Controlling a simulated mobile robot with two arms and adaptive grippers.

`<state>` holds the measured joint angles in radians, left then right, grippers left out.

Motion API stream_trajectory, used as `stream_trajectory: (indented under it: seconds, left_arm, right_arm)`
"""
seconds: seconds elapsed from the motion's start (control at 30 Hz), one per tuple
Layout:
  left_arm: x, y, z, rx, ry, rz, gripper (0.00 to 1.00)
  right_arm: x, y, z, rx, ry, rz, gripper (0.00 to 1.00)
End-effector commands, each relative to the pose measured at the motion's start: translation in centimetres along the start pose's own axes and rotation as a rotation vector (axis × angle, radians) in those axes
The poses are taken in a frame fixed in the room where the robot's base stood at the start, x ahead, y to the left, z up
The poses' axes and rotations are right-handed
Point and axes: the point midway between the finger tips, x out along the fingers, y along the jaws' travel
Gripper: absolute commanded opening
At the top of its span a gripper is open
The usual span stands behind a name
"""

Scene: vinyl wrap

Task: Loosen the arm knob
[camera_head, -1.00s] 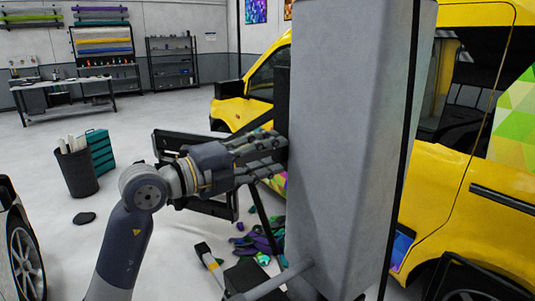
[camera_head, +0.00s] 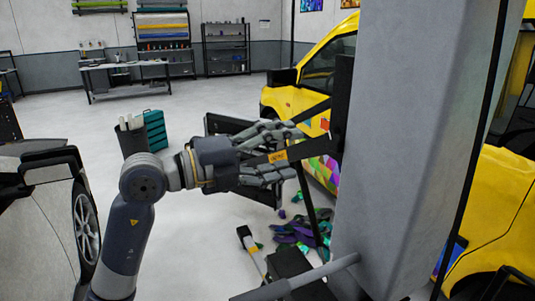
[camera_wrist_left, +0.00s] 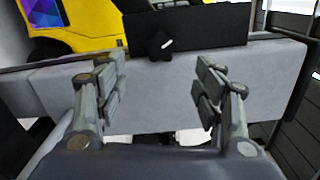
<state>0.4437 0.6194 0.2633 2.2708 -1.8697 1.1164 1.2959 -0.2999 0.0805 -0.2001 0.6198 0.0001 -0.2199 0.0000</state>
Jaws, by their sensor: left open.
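The arm knob (camera_wrist_left: 160,44) is a small black star-shaped knob with a pale mark, on a black plate (camera_wrist_left: 200,28) in front of the grey post. I cannot make it out in the head view, where my fingers and a black arm with an orange label (camera_head: 278,157) overlap. My left gripper (camera_head: 296,151) is open and empty, left of the post's black bracket. In the left wrist view its fingers (camera_wrist_left: 160,88) are spread wide, and the knob lies beyond the gap, apart from them. My right gripper is not in view.
A tall grey post (camera_head: 405,140) fills the right, with a yellow vehicle (camera_head: 325,70) behind it. A grey car (camera_head: 50,215) stands at left. Purple and green scraps (camera_head: 300,233) lie on the floor. A dark bin (camera_head: 133,140) and teal case (camera_head: 155,129) stand behind my arm.

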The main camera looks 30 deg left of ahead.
Motion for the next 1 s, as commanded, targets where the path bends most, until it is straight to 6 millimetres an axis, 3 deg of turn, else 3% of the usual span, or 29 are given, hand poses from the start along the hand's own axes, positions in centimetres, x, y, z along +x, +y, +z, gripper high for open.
stream_trajectory:
  seconds: [0.1,0.3,1.0]
  left_arm:
    - [-1.6,0.1,0.0,0.0,-0.001,0.001,0.62]
    - [-3.0,0.0,0.0,0.0,0.0,0.0,0.62]
    - [-3.2,0.0,0.0,0.0,0.0,-0.001,0.62]
  right_arm:
    - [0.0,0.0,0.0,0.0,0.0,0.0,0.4]
    - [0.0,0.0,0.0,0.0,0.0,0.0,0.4]
    - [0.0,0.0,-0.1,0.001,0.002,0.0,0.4]
